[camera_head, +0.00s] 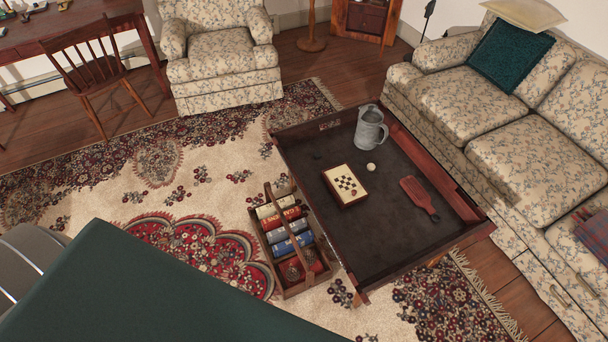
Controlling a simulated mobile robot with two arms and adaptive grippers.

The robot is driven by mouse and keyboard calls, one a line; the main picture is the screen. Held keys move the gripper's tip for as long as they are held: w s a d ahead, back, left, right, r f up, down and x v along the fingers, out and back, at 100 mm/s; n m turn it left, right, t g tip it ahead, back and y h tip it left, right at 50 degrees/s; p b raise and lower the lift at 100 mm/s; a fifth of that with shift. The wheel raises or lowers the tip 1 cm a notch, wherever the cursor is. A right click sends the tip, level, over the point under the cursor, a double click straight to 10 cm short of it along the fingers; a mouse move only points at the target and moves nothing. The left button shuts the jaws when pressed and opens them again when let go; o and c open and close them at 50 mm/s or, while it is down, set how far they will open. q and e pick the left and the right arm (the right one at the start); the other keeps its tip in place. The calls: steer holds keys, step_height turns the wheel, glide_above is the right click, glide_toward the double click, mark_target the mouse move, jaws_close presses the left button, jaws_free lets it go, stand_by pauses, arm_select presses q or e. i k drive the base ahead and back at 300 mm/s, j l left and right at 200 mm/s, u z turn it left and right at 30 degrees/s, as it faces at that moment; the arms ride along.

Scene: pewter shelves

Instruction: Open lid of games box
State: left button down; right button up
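The games box (345,187) is a small box with a cream top that bears a small checkerboard and a red mark. It sits on the dark top of the low coffee table (415,240), left of the table's middle. Its lid looks closed. The front side of the box shows reddish brown wood. Neither of my grippers is in view, and nothing touches the box.
On the table stand a grey metal pitcher (370,130), a small pale ball (371,167) and a reddish paddle (419,196). A wooden carrier (282,291) with books stands against the table's left side. A sofa (540,150) lines the right. A green surface (140,295) fills the lower left.

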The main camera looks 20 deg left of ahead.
mark_target(345, 184)
steer(key=u, duration=0.35)
steer(key=i+j+z, duration=0.1)
steer(key=j+z, duration=0.45)
steer(key=z, duration=0.2)
steer(key=j+z, duration=0.35)
steer(key=i+l, duration=0.05)
